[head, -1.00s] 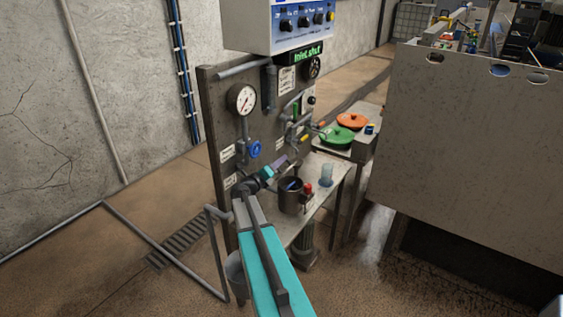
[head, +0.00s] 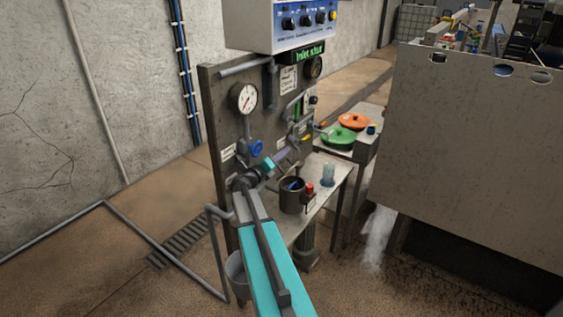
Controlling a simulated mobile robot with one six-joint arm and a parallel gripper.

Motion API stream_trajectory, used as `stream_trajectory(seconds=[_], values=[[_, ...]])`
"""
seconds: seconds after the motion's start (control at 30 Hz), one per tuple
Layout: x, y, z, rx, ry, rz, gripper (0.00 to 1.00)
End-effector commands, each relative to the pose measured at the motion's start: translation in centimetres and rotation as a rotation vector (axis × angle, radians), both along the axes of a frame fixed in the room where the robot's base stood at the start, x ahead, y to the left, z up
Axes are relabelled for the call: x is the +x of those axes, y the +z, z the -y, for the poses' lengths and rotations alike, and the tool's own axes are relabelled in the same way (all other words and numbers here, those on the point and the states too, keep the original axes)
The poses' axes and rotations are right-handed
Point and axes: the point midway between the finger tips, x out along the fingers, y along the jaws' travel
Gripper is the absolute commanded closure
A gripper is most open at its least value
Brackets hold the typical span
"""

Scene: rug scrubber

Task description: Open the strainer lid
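A dark round pot (head: 292,195), which may be the strainer body, stands on the small bench in front of the panel. Something blue shows inside its top and a red knob (head: 309,189) stands beside it. I cannot make out a separate strainer lid. My teal arm reaches up from the bottom to the panel. My gripper (head: 296,142) is small at its far end, in front of the pipes on the panel's right side. Its fingers are too small to tell open from shut, and I cannot tell whether it touches anything.
The grey panel (head: 222,108) carries gauges, a blue valve wheel (head: 256,148) and a display (head: 309,54) reading "Inlet shut". A clear cup (head: 328,175) is on the bench. Green (head: 339,137) and orange (head: 354,121) discs lie behind. A large grey tank (head: 480,150) blocks the right.

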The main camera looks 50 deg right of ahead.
Motion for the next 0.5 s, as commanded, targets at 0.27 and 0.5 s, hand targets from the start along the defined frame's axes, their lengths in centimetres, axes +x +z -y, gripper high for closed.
stream_trajectory(seconds=[0.27, 0.5], values=[[-1.7, 0.5, -1.6, 0.000, 0.001, 0.001, 0.72], [-3.3, 0.7, -3.0, 0.001, 0.001, 0.001, 0.72]])
